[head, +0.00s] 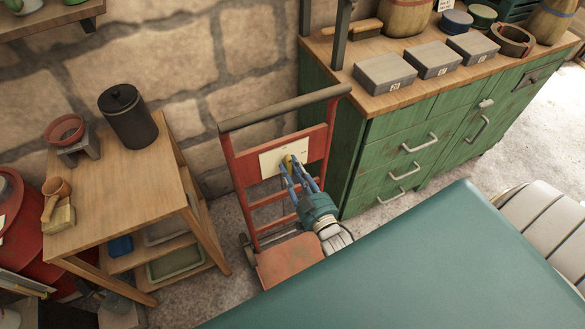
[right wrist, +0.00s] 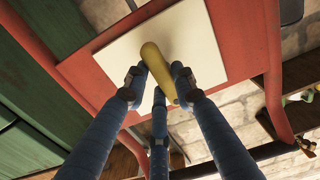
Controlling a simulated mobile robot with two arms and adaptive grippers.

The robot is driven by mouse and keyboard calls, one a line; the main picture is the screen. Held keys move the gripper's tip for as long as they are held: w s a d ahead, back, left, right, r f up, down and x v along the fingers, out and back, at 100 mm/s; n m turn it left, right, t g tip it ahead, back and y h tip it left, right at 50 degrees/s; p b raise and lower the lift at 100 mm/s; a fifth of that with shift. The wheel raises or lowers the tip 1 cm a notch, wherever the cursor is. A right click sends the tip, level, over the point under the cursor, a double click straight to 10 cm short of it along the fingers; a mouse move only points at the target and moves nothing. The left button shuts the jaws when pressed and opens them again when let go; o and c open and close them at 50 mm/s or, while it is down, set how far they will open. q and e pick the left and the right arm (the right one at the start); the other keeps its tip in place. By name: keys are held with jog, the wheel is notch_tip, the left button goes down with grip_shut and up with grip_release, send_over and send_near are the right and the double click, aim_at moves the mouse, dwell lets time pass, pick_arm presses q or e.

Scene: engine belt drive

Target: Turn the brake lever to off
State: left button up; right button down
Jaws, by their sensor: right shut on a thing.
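The brake lever (head: 287,159) is a small yellow handle on a cream plate (head: 270,163) fixed to a red hand truck (head: 232,163). In the right wrist view the lever (right wrist: 153,58) is a rounded yellow bar, slanting across the plate (right wrist: 112,62). My right gripper (head: 291,166) reaches up to the plate, and its blue fingers are closed around the lever. In the right wrist view the fingertips (right wrist: 160,88) sit on both sides of the lever's lower part. Markings on the plate are too small to read. My left gripper is not in view.
A green cabinet (head: 400,133) with grey boxes (head: 385,73) on top stands right of the hand truck. A wooden side table (head: 110,190) with a black canister (head: 128,117) stands to the left. A stone wall (head: 190,60) is behind.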

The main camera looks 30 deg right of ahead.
jog(key=shift+f, duration=0.1)
jog(key=c, duration=1.4)
grip_release()
jog(key=shift+c, duration=0.2)
jog(key=shift+s, duration=0.1)
jog(key=s, duration=1.2)
jog(key=shift+a, duration=0.3)
